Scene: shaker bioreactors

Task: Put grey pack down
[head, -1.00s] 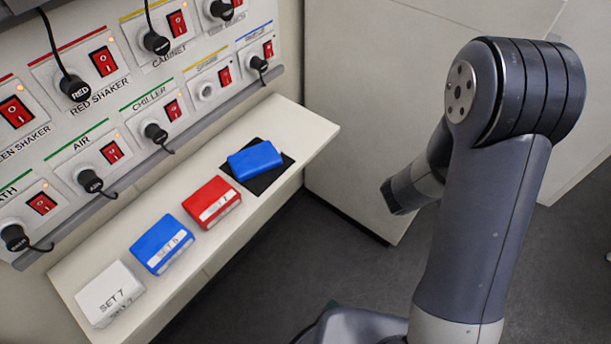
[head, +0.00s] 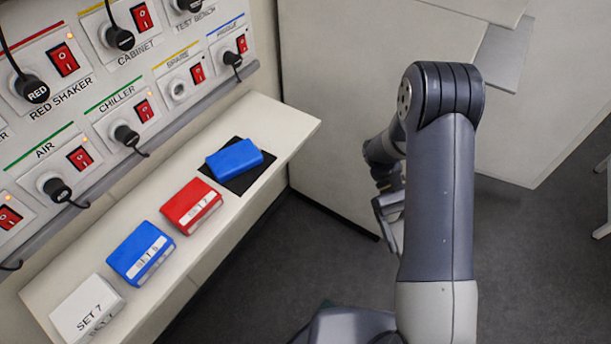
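No pack that is clearly grey shows in the head view. The nearest in colour is a pale, whitish pack (head: 82,303) marked SET 7, lying at the near left end of the shelf (head: 285,122). My gripper (head: 388,222) is partly hidden behind my arm, over the floor and well to the right of the shelf. Whether its fingers are open or shut, or hold anything, cannot be made out. A blue pack (head: 235,158) lies on a black mat (head: 262,171) at the shelf's far end.
A red pack (head: 190,204) and another blue pack (head: 141,250) lie between the mat and the pale pack. Above the shelf is a socket panel (head: 120,95) with plugs, cables and red switches. A pale cabinet (head: 330,90) stands behind; dark floor (head: 270,265) is open beside the shelf.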

